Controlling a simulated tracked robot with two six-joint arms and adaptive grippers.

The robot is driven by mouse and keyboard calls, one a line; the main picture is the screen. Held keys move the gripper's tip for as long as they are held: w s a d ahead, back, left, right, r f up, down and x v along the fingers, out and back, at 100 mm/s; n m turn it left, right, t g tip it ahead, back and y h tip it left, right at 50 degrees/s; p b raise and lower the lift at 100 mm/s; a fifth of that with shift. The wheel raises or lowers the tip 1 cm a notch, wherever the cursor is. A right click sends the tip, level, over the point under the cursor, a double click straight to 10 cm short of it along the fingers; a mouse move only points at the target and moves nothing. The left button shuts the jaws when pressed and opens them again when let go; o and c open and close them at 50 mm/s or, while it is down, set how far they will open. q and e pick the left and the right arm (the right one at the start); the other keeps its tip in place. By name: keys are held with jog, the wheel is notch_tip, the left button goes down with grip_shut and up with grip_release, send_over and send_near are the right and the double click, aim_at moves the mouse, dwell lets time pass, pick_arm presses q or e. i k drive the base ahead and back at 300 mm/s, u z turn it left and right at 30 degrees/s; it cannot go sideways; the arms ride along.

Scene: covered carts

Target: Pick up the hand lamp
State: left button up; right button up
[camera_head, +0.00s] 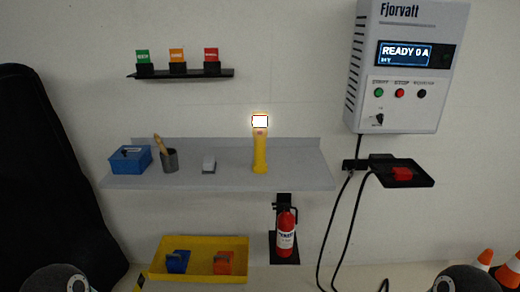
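The hand lamp (260,153) is yellow with a lit white head. It stands upright on the grey wall shelf (225,180), right of the shelf's middle. Neither of my grippers is visible in the head view. Only dark rounded parts, probably of my own arms, show at the bottom left and bottom right corners. Nothing is touching the lamp.
A fire extinguisher (286,234) hangs below. A charger box (408,70) with black cables is at right. A yellow tray (200,277) is low down.

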aim_at(259, 119)
jog(key=z, duration=0.25)
jog(key=i, duration=0.65)
jog(key=z, duration=0.65)
jog(key=i, duration=0.7)
jog(key=u, duration=0.4)
